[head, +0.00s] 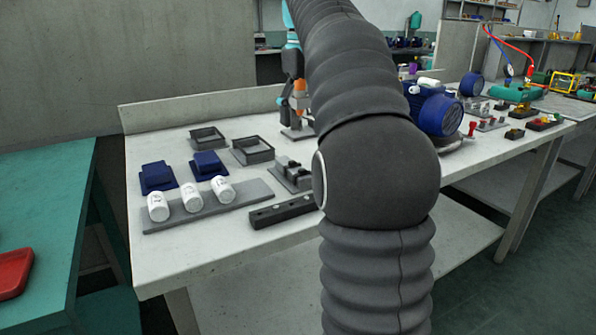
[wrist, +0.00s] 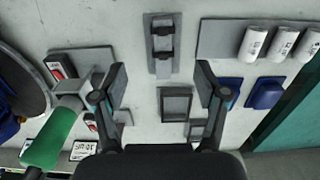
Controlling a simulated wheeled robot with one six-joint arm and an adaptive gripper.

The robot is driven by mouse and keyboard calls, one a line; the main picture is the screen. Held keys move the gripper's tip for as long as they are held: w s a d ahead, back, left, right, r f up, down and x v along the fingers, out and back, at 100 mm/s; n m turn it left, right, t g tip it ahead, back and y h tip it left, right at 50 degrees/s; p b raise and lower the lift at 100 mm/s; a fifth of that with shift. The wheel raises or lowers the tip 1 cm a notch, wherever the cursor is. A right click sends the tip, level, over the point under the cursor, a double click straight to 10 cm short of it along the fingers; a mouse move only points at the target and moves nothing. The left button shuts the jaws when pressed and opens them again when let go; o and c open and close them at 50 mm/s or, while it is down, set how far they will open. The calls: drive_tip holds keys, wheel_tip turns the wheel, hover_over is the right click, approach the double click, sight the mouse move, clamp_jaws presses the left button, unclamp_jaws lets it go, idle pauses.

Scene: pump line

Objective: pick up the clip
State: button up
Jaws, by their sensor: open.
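My gripper (wrist: 161,76) is open and empty in the wrist view, its two dark fingers wide apart above the white table. Just beyond the fingertips, a grey holder (wrist: 152,66) carries small dark grey pieces (wrist: 163,42). These look most like the clip, but I cannot tell for certain. The same holder (head: 290,173) is in the head view, left of my arm, with its right side close to the arm's edge. No finger touches it. My black-sleeved arm hides much of the middle of the table in the head view.
Two dark open trays (head: 252,151) (head: 207,138) stand behind the holder. White bottles (head: 191,197) lie on a grey strip with blue blocks (head: 157,177) behind. A black bar (head: 284,211) lies near the front edge. A green cylinder (wrist: 50,137) is near my left finger.

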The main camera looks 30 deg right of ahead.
drive_tip(key=b, duration=0.1)
hover_over(302, 170)
drive_tip(key=f, duration=0.7)
drive_tip(key=shift+w+d+f, duration=0.1)
drive_tip(key=shift+d, duration=0.25)
drive_tip(key=shift+a+f+b, duration=0.15)
drive_tip(key=shift+f+b, duration=0.25)
drive_tip(key=shift+f, duration=0.95)
drive_tip(key=shift+a+f+b, duration=0.15)
drive_tip(key=shift+f+b, duration=0.25)
drive_tip(key=shift+f, duration=0.95)
drive_tip(key=c, duration=0.8)
